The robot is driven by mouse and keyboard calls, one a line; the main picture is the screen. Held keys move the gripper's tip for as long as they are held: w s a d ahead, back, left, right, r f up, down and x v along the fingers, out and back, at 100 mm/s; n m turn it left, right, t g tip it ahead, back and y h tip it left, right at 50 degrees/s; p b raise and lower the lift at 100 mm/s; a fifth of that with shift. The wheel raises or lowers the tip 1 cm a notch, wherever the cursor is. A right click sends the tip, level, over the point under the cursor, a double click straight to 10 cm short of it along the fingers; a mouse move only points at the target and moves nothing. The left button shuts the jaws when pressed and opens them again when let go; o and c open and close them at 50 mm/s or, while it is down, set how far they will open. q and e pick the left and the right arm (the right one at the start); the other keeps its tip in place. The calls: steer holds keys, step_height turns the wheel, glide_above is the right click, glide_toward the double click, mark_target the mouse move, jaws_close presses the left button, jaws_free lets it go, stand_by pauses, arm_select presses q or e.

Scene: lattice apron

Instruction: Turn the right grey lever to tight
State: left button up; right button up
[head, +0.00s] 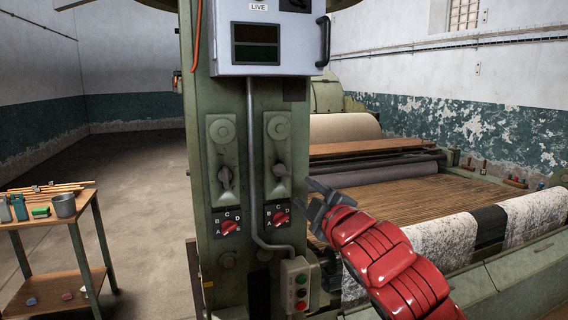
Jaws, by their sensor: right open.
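The right grey lever (280,170) sits on a green plate on the machine's green column. Its handle end points down. Below it is a red dial (280,217) with letters around it. A matching left grey lever (225,177) is on the left plate, above another red dial (229,228). My right gripper (312,194), on a red arm, is just right of and below the right lever, open and empty, apart from it. Any "tight" marking is too small to read. My left gripper is not in view.
A grey conduit (251,170) runs down between the two levers to a push-button box (295,284). A grey cabinet (265,40) with a handle hangs above. The loom bed (430,200) lies to the right. A wooden table (55,219) stands at left; the floor between is clear.

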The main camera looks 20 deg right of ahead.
mark_target(283, 172)
steer(key=w+p, duration=0.3)
steer(key=w, duration=0.1)
steer(key=w+p, duration=0.8)
steer(key=w, duration=0.1)
steer(key=shift+a, duration=0.25)
jaws_close()
